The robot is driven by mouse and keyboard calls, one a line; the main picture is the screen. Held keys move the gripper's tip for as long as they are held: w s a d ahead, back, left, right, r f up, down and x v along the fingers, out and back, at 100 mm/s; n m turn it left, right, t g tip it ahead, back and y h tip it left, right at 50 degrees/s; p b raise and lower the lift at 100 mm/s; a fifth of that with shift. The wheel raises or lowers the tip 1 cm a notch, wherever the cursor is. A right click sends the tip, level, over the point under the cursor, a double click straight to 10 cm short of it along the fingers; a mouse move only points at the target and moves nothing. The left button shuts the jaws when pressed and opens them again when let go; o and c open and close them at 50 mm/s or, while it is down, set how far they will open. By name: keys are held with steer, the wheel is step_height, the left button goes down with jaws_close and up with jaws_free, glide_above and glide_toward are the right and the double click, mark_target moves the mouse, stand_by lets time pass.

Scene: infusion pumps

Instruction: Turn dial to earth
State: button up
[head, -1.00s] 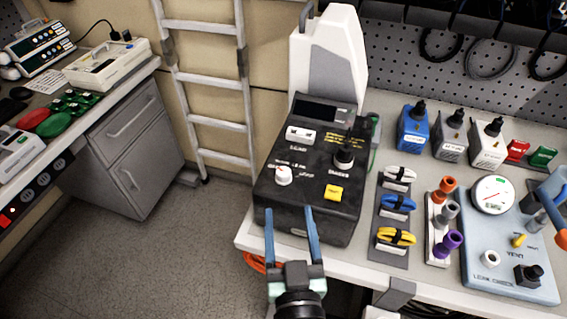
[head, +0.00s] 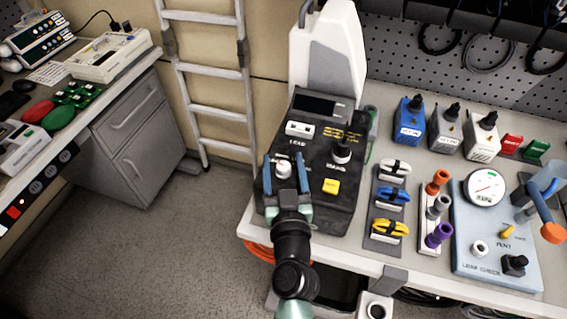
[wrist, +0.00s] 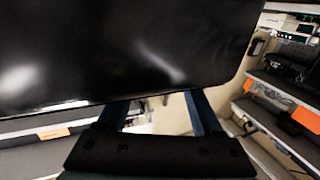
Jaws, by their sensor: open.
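A black tester box (head: 322,205) stands on the bench with a small white dial (head: 283,169) at the left of its top. The lettering beside the dial is partly hidden by my gripper, so I cannot read its setting. My gripper (head: 283,156) is open, with one blue finger left of the dial and one right of it. Contact with the dial cannot be made out. In the wrist view, a glossy black surface (wrist: 125,50) fills the upper part, and the fingers of my gripper (wrist: 157,103) reach to its lower edge.
The box also has a black knob (head: 342,150), a yellow button (head: 331,186) and a white switch (head: 300,129). To the right are coiled leads (head: 391,200), coloured plugs (head: 439,208) and a blue leak-check unit (head: 480,255). A white device (head: 330,55) stands behind.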

jaws_close()
